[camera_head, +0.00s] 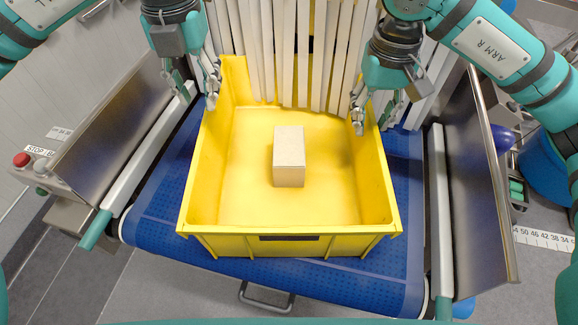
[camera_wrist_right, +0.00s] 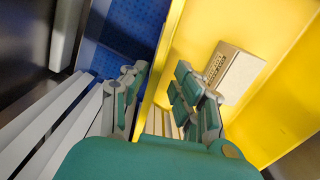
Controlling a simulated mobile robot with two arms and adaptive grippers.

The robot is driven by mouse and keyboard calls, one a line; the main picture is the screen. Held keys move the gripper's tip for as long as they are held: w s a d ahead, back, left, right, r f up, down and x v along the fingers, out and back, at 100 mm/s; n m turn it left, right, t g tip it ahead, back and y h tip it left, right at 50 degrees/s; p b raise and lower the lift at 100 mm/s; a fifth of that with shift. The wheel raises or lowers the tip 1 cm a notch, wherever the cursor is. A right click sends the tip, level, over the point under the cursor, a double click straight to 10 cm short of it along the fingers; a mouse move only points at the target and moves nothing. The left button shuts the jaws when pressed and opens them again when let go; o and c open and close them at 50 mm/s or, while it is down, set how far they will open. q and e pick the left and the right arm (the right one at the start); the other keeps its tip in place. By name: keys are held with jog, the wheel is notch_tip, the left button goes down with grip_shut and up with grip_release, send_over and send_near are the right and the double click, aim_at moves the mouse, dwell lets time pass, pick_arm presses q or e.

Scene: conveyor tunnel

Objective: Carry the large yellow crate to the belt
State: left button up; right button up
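The large yellow crate (camera_head: 290,244) sits upright on the blue belt (camera_head: 160,205), its far end against the strip curtain. A pale box (camera_head: 289,157) lies inside it; the box also shows in the right wrist view (camera_wrist_right: 235,72). My left gripper (camera_head: 197,92) is at the crate's far left wall, fingers apart, one outside and one inside. My right gripper (camera_head: 377,112) is at the far right wall. In the right wrist view its open fingers (camera_wrist_right: 163,95) straddle the yellow wall (camera_wrist_right: 162,62), with gaps visible beside it. Contact at the left wall is not clear.
White curtain strips (camera_head: 290,50) hang behind the crate, close to both grippers. Metal side guards stand left (camera_head: 110,130) and right (camera_head: 478,190) of the belt. A red stop button (camera_head: 21,159) is at the left. Bare belt shows on both sides of the crate.

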notch_tip(320, 180, up, 5)
dwell(0.7)
